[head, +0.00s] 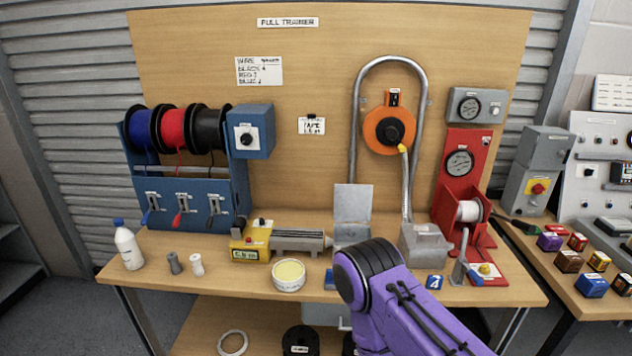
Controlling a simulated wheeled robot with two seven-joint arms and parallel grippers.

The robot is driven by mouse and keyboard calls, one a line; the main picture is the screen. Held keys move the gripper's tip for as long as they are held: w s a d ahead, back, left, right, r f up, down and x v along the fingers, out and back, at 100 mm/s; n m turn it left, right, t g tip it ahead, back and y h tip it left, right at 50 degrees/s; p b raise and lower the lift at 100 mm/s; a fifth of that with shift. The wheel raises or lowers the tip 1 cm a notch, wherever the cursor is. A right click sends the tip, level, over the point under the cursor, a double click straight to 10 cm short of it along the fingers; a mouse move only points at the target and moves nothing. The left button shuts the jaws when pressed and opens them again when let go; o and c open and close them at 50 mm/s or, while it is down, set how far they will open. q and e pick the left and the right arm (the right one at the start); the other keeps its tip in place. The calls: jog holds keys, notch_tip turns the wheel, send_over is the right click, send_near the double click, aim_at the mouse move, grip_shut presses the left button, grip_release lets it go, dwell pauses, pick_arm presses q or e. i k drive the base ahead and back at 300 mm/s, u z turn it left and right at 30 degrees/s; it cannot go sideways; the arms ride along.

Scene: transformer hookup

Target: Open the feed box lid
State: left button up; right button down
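Two grey metal boxes stand on the bench at the lower ends of a U-shaped conduit; no readable label tells which is the feed box. The left box (351,234) has a flat grey lid plate (353,203) standing upright above it, so it looks open. The right box (425,248) has a sloped top that looks closed. My purple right arm comes in from the lower right, its rounded black wrist joint just in front of the left box and hiding the bench there. The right gripper is hidden or out of frame. My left gripper is not in view.
The conduit (424,130) rises up the board around an orange tape reel (388,128). A red winch (463,190) stands right of the boxes. A yellow-grey tool (262,243), a round tub (289,275) and a white bottle (128,246) sit to the left.

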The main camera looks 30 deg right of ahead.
aim_at(353, 203)
jog(key=z, duration=0.3)
jog(key=i, duration=0.9)
jog(key=z, duration=0.6)
